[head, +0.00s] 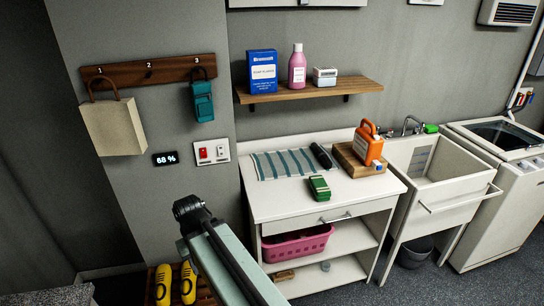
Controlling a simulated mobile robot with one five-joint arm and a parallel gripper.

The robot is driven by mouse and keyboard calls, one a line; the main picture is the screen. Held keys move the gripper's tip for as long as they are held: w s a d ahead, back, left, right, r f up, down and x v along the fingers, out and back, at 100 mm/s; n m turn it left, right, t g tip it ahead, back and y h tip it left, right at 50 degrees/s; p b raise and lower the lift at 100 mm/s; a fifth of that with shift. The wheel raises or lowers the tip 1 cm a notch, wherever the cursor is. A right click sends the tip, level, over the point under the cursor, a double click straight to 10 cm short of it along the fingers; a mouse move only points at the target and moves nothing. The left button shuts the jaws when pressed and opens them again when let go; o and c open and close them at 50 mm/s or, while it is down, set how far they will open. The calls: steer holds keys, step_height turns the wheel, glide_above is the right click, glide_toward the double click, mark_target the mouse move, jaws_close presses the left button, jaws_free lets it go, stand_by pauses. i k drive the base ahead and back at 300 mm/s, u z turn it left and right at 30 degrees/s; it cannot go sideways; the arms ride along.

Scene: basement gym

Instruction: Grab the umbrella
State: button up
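A short dark rolled object (321,156), which looks like a folded compact umbrella, lies at a slant on the white counter (272,204). It is at the right end of a teal-striped cloth (270,165), left of a wooden block (351,161). Its finer details are too small to make out. My arm rises from the bottom of the picture, in front and to the left of the counter, apart from the dark object. My gripper cannot be made out in this view.
An orange jug (367,146) stands on the wooden block. A green-topped box (319,188) sits nearer the counter's front. A shelf (310,91) with a blue box, pink bottle and small tub hangs above. A bag (114,126) and teal item (202,101) hang left. A sink (437,165) stands right.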

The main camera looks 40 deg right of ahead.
mark_target(322, 158)
steer(key=u, duration=1.75)
steer(key=k, duration=1.65)
steer(key=z, duration=1.3)
steer(key=i, duration=1.55)
steer(key=u, duration=0.05)
